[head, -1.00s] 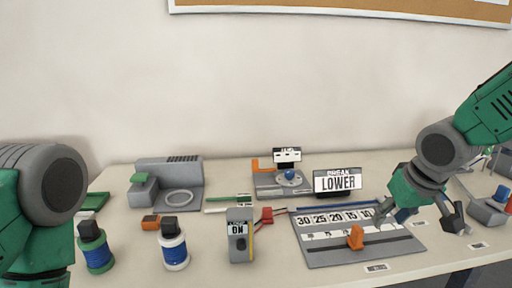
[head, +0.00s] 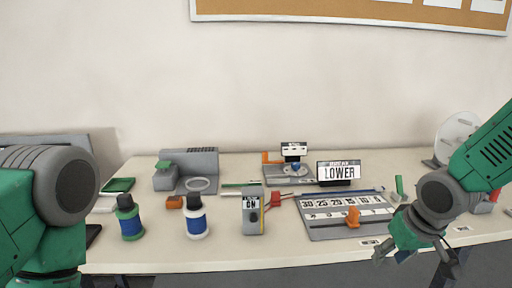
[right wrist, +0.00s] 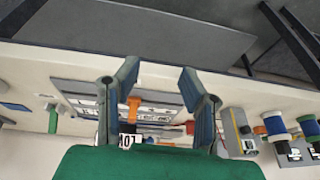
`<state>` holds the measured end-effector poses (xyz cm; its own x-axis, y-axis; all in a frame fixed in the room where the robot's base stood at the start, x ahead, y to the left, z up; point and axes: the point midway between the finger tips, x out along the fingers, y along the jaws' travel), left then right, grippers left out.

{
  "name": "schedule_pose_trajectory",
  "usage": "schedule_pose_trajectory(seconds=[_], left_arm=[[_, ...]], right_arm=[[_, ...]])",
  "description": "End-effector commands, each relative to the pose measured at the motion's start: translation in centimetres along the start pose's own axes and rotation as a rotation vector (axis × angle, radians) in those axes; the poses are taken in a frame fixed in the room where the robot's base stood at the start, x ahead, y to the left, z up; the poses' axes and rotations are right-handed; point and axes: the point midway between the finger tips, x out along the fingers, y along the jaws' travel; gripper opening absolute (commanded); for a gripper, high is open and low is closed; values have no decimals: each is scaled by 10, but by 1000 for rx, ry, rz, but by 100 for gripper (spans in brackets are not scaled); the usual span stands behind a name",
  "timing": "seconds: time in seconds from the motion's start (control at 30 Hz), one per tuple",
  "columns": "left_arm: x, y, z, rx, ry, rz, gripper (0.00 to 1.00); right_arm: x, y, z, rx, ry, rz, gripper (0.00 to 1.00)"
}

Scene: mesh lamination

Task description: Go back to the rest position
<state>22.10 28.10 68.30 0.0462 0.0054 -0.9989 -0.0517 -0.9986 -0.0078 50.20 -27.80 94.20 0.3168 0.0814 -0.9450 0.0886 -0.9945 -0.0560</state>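My right gripper (head: 412,258) hangs at the table's front edge, to the right of the number board, pointing down. In the right wrist view the right gripper (right wrist: 155,85) has its two fingers spread apart with nothing between them close up. The number board (head: 330,226) with an orange slider (head: 353,216) lies on the table and shows beyond the fingers in the right wrist view. My left arm fills the lower left of the head view, but its gripper is out of the picture.
Free room lies in front of the table's edge.

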Motion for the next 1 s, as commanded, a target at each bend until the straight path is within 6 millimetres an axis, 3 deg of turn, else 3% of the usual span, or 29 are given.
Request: schedule_pose_trajectory(seconds=[0.27, 0.37, 0.5, 0.6, 0.7, 0.83, 1.0], left_arm=[[0, 0, 1, -1, -2, 0, 0], [0, 0, 1, 0, -2, 0, 0], [0, 0, 1, 0, -1, 0, 0], [0, 0, 1, 0, -1, 0, 0], [0, 0, 1, 0, -1, 0, 0], [0, 0, 1, 0, -2, 0, 0], [0, 0, 1, 0, -2, 0, 0]], right_arm=[[70, -11, 77, 20, -84, -44, 36], [101, -16, 123, 33, -128, -53, 36], [140, -19, 217, 53, -201, -33, 36], [152, -17, 276, 51, -239, 0, 36], [154, -13, 319, 42, -265, 35, 36], [153, -8, 347, 28, -281, 64, 36], [153, -6, 353, 24, -282, 71, 36]])
